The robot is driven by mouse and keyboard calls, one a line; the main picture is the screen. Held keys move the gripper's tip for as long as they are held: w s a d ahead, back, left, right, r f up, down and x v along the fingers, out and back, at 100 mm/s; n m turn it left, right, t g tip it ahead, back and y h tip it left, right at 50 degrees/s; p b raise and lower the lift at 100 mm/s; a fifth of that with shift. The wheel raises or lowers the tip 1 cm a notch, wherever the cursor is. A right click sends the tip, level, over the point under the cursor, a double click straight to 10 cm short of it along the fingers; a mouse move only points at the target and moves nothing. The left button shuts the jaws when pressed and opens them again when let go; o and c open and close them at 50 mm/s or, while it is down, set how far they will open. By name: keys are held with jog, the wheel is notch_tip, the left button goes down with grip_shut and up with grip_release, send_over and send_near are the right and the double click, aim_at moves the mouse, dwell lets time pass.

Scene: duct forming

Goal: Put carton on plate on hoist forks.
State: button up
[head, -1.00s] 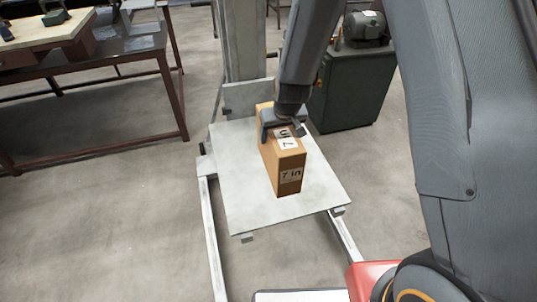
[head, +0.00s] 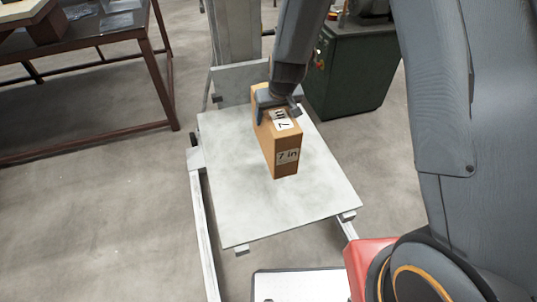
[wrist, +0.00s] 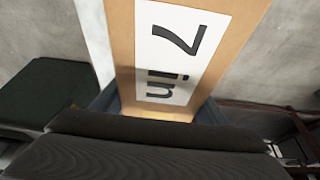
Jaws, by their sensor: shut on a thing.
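The carton (head: 276,142) is a tall, narrow brown box with white "7 in" labels. My gripper (head: 277,104) is shut on its upper part, from above. In the head view the carton is over the far half of the grey plate (head: 300,200); I cannot tell whether its base touches the plate. The plate lies on the hoist forks (head: 241,249), whose tips show under its near edge. In the wrist view the carton (wrist: 225,45) fills the middle, with its label facing the camera.
The hoist mast (head: 236,35) rises behind the plate. A green cabinet (head: 352,75) stands at the back right. A brown-legged table (head: 100,65) stands at the left. The near part of the plate is bare.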

jog(key=b+x, duration=0.2)
jog(key=b, duration=0.1)
jog(key=s+b+x, duration=0.1)
jog(key=b+x, duration=0.1)
jog(key=x, duration=0.1)
jog(key=b+x, duration=0.2)
jog(key=b, duration=0.1)
jog(key=shift+s+d+f+b, duration=0.15)
jog(key=shift+d+f+b, duration=0.15)
jog(key=shift+f, duration=0.3)
notch_tip(320, 180, down, 4)
jog(key=b, duration=0.4)
jog(key=shift+r, duration=0.25)
jog(key=shift+f+b, duration=0.15)
jog(key=shift+b, duration=0.2)
jog(key=o, duration=2.1)
jog(key=shift+s, duration=0.1)
jog(key=shift+p, duration=0.3)
